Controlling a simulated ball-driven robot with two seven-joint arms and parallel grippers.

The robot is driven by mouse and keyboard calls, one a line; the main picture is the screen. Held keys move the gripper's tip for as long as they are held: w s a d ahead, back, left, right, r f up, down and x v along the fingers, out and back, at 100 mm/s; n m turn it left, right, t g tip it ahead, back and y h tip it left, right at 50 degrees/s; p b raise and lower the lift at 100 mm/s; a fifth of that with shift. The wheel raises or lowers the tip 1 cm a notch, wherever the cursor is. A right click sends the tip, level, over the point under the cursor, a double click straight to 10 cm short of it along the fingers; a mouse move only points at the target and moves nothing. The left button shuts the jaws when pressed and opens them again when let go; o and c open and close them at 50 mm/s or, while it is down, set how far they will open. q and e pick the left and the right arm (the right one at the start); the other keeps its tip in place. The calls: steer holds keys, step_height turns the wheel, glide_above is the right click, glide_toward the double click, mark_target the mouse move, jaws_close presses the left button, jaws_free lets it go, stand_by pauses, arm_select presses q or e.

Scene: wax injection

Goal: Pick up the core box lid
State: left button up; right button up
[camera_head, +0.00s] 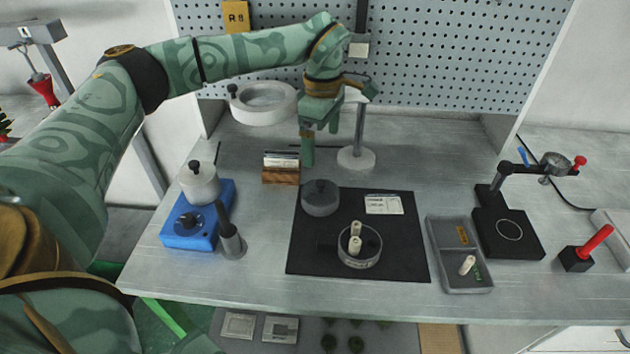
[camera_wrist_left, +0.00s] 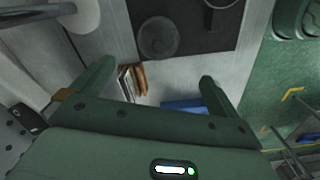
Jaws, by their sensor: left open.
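The core box lid appears to be the dark grey round lid with a small knob (camera_head: 320,198), lying on the black mat's back left corner. It also shows near the top of the left wrist view (camera_wrist_left: 158,38). The open round box (camera_head: 360,258) stands on the mat in front of it, with pale cylinders inside. My left gripper (camera_head: 318,142) is open and empty, above the back of the table, behind the lid and apart from it. In the left wrist view its two fingers (camera_wrist_left: 156,82) are spread wide. My right gripper is not in view.
A wooden card holder (camera_head: 281,175) stands left of the lid. A blue device with a pot (camera_head: 186,228) is further left. A post stand (camera_head: 356,158) is close behind the mat. A grey tray (camera_head: 449,278) lies right of the black mat (camera_head: 402,270).

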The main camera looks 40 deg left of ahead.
mark_target(319, 182)
arm_select(q)
step_height(319, 182, down, 11)
steer(key=b, duration=0.3)
steer(key=shift+r+b, duration=0.1)
steer(key=shift+b, duration=0.25)
steer(key=f+b, duration=0.1)
steer(key=f, duration=0.2)
steer(key=f+b, duration=0.1)
steer(key=f, duration=0.1)
steer(key=shift+w+a+f+b, duration=0.15)
steer(key=shift+a+f+b, duration=0.05)
steer(key=shift+a+b, duration=0.2)
steer(key=shift+r, duration=0.15)
steer(key=shift+c, duration=0.7)
steer(key=c, duration=0.8)
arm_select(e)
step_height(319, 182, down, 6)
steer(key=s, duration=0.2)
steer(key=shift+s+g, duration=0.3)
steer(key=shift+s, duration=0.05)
